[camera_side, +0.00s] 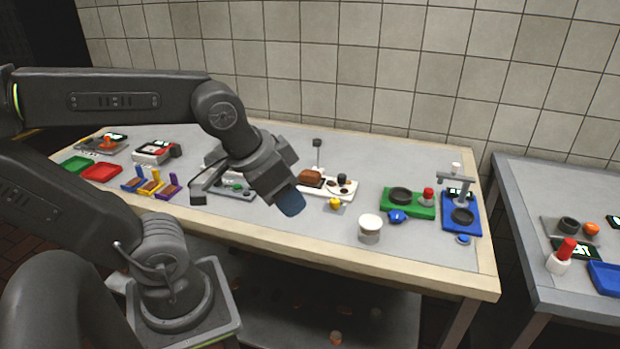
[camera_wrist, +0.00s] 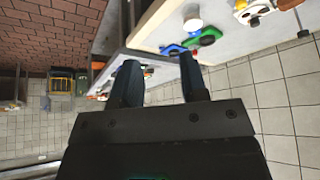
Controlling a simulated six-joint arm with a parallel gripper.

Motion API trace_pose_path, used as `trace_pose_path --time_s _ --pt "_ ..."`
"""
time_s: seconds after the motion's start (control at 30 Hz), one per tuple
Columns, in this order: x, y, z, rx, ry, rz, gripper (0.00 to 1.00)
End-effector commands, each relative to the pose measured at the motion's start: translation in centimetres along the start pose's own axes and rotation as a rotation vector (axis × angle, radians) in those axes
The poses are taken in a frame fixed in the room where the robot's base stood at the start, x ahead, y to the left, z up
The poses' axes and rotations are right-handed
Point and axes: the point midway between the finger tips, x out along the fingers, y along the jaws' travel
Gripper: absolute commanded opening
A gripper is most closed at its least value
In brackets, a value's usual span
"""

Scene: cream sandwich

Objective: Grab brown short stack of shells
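A brown rounded item (camera_side: 311,176) sits on a white station (camera_side: 345,194) near the middle of the table in the side view. It may be the brown short stack of shells, but it is too small to tell whether it is stacked. My gripper (camera_side: 291,204) is above the front half of the table, in front and to the left of the brown item in the picture, and apart from it. In the wrist view my gripper's two fingers (camera_wrist: 158,75) stand apart with nothing between them. I cannot make out the brown item in the wrist view.
A white tub (camera_side: 370,229), a green station (camera_side: 408,204) and a blue station (camera_side: 461,215) stand to the right. Blue, yellow and purple holders (camera_side: 150,184), a red tray (camera_side: 101,171) and a green tray (camera_side: 76,164) are left. A second table (camera_side: 560,190) stands beyond a gap.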

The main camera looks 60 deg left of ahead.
Motion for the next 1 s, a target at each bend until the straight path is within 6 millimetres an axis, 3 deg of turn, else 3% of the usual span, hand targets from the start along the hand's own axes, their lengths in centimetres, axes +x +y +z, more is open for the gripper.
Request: trace_pose_path --time_s 0.37,0.67,0.9,1.0 --pt "0.0 0.0 0.0 0.000 0.000 0.000 0.40" --pt "0.0 0.0 0.0 0.000 0.000 0.000 0.67" --pt "0.0 -0.1 -0.1 -0.008 -0.002 -0.002 0.67" --pt "0.0 -0.6 -1.2 -0.075 -0.018 -0.013 0.67"
